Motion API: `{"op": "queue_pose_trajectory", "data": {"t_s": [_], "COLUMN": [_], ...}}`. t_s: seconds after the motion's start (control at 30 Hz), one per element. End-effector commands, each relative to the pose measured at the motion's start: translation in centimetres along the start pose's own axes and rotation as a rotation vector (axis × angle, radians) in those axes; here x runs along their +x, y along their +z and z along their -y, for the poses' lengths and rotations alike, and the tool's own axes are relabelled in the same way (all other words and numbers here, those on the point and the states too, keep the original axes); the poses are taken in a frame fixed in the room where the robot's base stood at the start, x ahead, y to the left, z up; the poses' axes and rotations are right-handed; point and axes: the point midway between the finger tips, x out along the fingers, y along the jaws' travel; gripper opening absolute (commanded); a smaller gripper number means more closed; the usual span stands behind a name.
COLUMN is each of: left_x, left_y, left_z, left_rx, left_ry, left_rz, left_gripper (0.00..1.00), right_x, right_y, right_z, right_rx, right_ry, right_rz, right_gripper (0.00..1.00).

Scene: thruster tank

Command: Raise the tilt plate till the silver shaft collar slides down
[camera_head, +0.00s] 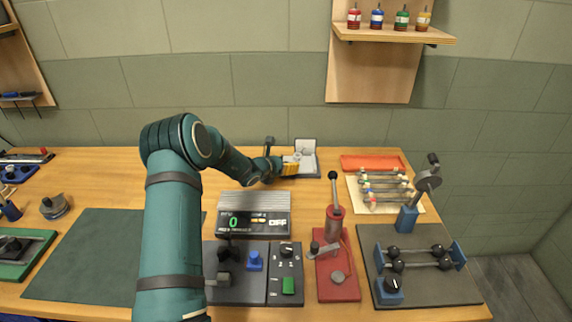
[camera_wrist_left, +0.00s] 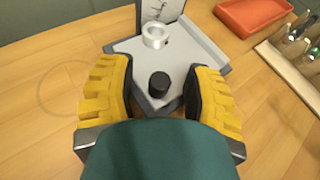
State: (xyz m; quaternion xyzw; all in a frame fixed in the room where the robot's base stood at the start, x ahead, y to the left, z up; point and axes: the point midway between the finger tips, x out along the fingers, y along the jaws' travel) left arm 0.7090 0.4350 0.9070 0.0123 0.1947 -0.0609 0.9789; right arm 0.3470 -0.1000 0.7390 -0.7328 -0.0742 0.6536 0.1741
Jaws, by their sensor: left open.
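The tilt plate (camera_wrist_left: 186,50) is a light grey plate on a darker base; it looks flat or nearly so. It also shows small at the back of the table in the head view (camera_head: 309,166). The silver shaft collar (camera_wrist_left: 155,37), a bright ring, sits toward the far end of the plate, beside an upright graduated panel (camera_wrist_left: 161,8). A black knob (camera_wrist_left: 158,85) stands at the plate's near end. My left gripper (camera_wrist_left: 160,80) is open, its yellow fingers on either side of the knob, apparently clear of it. In the head view the left gripper (camera_head: 288,166) is at the plate's left side.
A red tray (camera_wrist_left: 250,14) and a rack of small coloured-ended parts (camera_head: 384,188) lie right of the plate. A display box (camera_head: 254,222), a red lever press (camera_head: 338,265) and a dark board with black balls (camera_head: 420,265) stand nearer. Bare wood lies around the plate's left.

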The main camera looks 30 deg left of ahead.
Motion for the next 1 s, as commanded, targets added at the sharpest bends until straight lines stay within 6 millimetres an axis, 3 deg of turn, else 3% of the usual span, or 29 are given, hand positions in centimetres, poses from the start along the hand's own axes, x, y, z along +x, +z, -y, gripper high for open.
{"op": "queue_pose_trajectory", "data": {"t_s": [0.23, 0.33, 0.4, 0.77, 1.0], "left_x": [0.0, 0.0, 0.0, 0.0, -0.1], "left_y": [0.0, 0.0, 0.0, 0.1, 1.9], "left_z": [0.0, 0.0, 0.0, 0.1, 0.8], "left_rx": [0.000, 0.000, 0.000, 0.007, 0.128], "left_ry": [0.000, 0.000, 0.000, 0.002, 0.048], "left_rz": [0.000, 0.000, 0.000, -0.005, -0.102], "left_gripper": [0.53, 0.17, 0.00, 0.00, 0.00], "right_x": [0.0, 0.0, 0.0, 0.1, 1.6], "right_y": [0.0, 0.0, 0.0, 0.0, -0.1], "right_z": [0.0, 0.0, 0.0, 0.0, -0.6], "right_rx": [0.000, 0.000, 0.000, 0.000, -0.001], "right_ry": [0.000, 0.000, 0.000, 0.000, 0.000], "right_rz": [0.000, 0.000, 0.000, 0.000, -0.006], "right_gripper": [0.47, 0.47, 0.47, 0.47, 0.47]}}
